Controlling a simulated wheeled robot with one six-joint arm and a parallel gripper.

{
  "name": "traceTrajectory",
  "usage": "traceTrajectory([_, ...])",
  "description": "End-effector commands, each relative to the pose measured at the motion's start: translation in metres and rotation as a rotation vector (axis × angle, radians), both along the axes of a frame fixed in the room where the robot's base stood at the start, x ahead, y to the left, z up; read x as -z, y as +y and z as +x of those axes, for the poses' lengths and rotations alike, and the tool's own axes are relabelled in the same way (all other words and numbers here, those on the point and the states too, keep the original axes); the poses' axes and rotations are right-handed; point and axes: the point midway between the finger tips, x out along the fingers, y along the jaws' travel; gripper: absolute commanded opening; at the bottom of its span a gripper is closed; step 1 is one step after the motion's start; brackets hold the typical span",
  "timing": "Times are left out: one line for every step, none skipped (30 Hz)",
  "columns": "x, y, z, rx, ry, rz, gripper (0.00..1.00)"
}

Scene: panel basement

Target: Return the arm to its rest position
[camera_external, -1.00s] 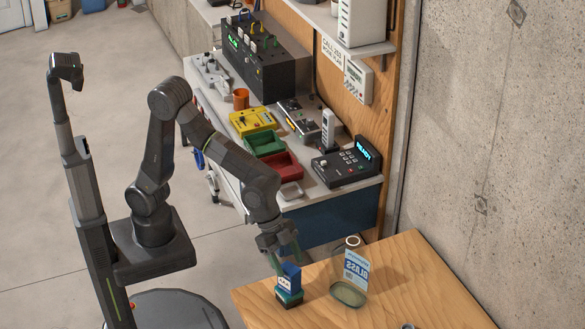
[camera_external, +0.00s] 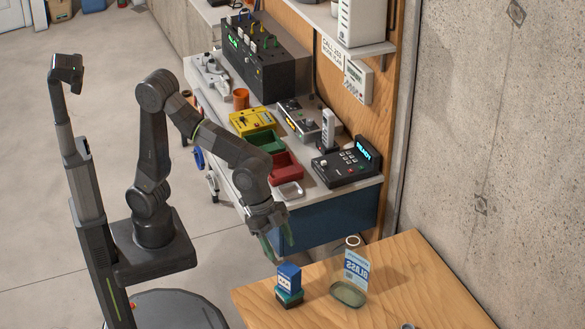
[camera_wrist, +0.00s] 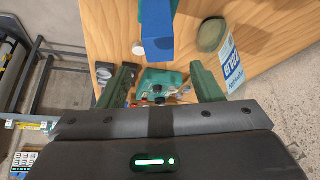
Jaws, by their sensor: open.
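My gripper (camera_external: 278,246) hangs from the bent arm, above and a little left of the wooden table's near-left part. Its green fingers are apart with nothing between them; they also show spread in the wrist view (camera_wrist: 163,84). Below the fingertips, and apart from them, a blue box (camera_external: 288,276) stands on a teal-green block (camera_external: 290,297) on the table. In the wrist view the blue box (camera_wrist: 150,22) is at the top centre, and a teal object (camera_wrist: 160,80) shows between the fingers.
Behind is a workbench with a red tray (camera_external: 283,168), a green tray (camera_external: 264,143), a yellow device (camera_external: 250,121) and a black console (camera_external: 346,166). A concrete wall is at right.

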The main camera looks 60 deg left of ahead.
Motion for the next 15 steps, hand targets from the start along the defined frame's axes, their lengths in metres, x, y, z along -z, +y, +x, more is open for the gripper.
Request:
traceTrajectory([0.01, -0.005, 0.001, 0.001, 0.002, 0.002, 0.59])
traceTrajectory([0.015, -0.007, 0.002, 0.001, 0.002, 0.003, 0.59])
traceTrajectory([0.021, -0.011, 0.004, 0.001, 0.002, 0.002, 0.59])
traceTrajectory([0.026, -0.013, 0.005, 0.001, 0.002, 0.002, 0.59])
traceTrajectory([0.031, -0.016, 0.006, 0.001, 0.002, 0.002, 0.59])
traceTrajectory([0.037, -0.019, 0.007, 0.001, 0.003, 0.002, 0.59])
traceTrajectory([0.042, -0.022, 0.008, 0.001, 0.003, 0.002, 0.59])
traceTrajectory([0.047, -0.024, 0.009, 0.001, 0.003, 0.002, 0.59])
traceTrajectory([0.052, -0.028, 0.01, 0.0, 0.003, 0.002, 0.59])
traceTrajectory([0.057, -0.03, 0.011, 0.0, 0.003, 0.002, 0.59])
traceTrajectory([0.065, -0.032, 0.012, 0.0, 0.003, 0.002, 0.59])
traceTrajectory([0.058, -0.032, 0.013, -0.001, 0.0, -0.002, 0.59])
traceTrajectory([0.05, -0.032, 0.013, 0.0, -0.003, -0.006, 0.59])
traceTrajectory([0.044, -0.033, 0.013, 0.0, -0.005, -0.008, 0.59])
traceTrajectory([0.036, -0.032, 0.013, 0.001, -0.006, -0.006, 0.59])
